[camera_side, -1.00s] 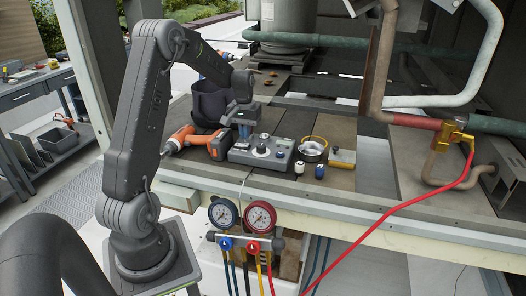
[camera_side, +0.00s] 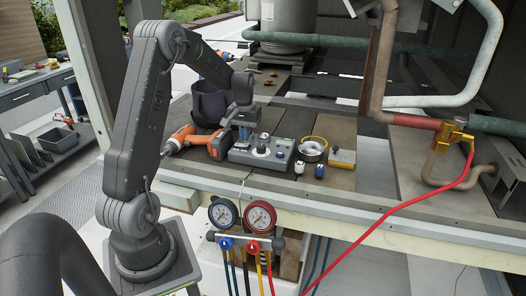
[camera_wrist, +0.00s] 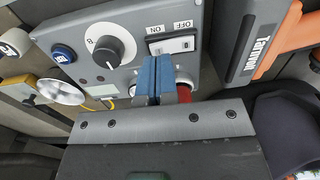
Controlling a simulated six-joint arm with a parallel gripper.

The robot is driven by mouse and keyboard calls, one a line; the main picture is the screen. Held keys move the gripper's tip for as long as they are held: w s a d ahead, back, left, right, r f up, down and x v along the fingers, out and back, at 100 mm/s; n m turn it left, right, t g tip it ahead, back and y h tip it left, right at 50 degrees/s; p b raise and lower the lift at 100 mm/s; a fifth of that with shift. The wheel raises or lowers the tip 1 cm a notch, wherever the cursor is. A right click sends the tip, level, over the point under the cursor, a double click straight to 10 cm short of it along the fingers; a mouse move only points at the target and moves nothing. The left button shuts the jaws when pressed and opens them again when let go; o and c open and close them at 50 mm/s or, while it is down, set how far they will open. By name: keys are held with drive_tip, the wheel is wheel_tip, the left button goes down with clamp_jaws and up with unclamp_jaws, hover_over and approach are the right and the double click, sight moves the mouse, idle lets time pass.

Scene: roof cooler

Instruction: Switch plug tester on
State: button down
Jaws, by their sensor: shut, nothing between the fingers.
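The plug tester (camera_side: 280,151) is a grey box on the wooden deck, with a black dial on top. The wrist view shows its panel (camera_wrist: 128,72) with the dial (camera_wrist: 108,45), a blue button (camera_wrist: 63,54) and a white rocker switch (camera_wrist: 172,44) marked ON and OFF. Which side of the rocker is pressed I cannot tell. My gripper (camera_wrist: 152,72) is shut and empty, its blue fingertips just beside the rocker in the picture; contact is not clear. Behind the fingers a red part (camera_wrist: 184,92) is partly hidden. In the side view my gripper (camera_side: 245,132) is over the tester's left part.
An orange cordless drill (camera_side: 205,143) lies close left of the tester, and its battery shows in the wrist view (camera_wrist: 262,40). A dark bucket (camera_side: 210,106) stands behind. To the right are a round gauge or tape roll (camera_side: 312,150), small bottles (camera_side: 319,171) and a yellow-ended block (camera_side: 342,158).

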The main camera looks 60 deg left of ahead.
drive_tip(key=shift+f, duration=0.95)
idle(0.5)
drive_tip(key=shift+r, duration=3.5)
drive_tip(key=shift+d+r, duration=0.2)
drive_tip(key=shift+d, duration=0.1)
drive_tip(key=s+d+r+m+t, duration=0.1)
drive_tip(key=d+r, duration=0.2)
drive_tip(key=d, duration=0.3)
drive_tip(key=s+d+r+m+t+y, duration=0.1)
drive_tip(key=d+r+m, duration=0.15)
drive_tip(key=d, duration=0.35)
drive_tip(key=s+d+r+m, duration=0.1)
drive_tip(key=d+r, duration=0.2)
drive_tip(key=d, duration=0.3)
drive_tip(key=s+d+m+t+h, duration=0.1)
drive_tip(key=s+d+m+t, duration=0.2)
drive_tip(key=s+d, duration=1)
drive_tip(key=shift+d+r+m+t, duration=0.25)
drive_tip(key=shift+d+m+t, duration=0.05)
drive_tip(key=shift+d+m, duration=0.4)
